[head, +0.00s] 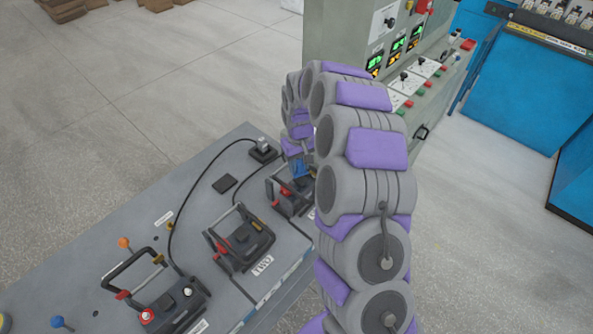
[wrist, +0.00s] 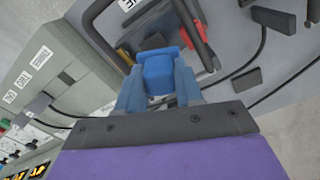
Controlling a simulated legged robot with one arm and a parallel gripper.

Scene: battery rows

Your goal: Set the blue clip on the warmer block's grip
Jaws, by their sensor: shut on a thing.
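My gripper (wrist: 158,90) is shut on the blue clip (wrist: 158,70), a bright blue piece between its two dull blue fingers. In the head view the clip and fingers show as a small blue patch (head: 299,168) at the far block (head: 290,193), partly behind my arm. In the wrist view this block's dark handle (wrist: 146,17) and a red part (wrist: 196,42) are just beyond the clip; whether they touch cannot be told. A middle block (head: 240,241) and a near block (head: 178,302) stand in the same row. No frame shows which block is warmer.
The grey bench (head: 95,265) carries cables, a black plug box (head: 263,151), a flat dark pad (head: 224,183) and knobs, one orange (head: 124,243), one blue (head: 57,322). A control cabinet (head: 345,45) stands behind my arm. Open floor lies left.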

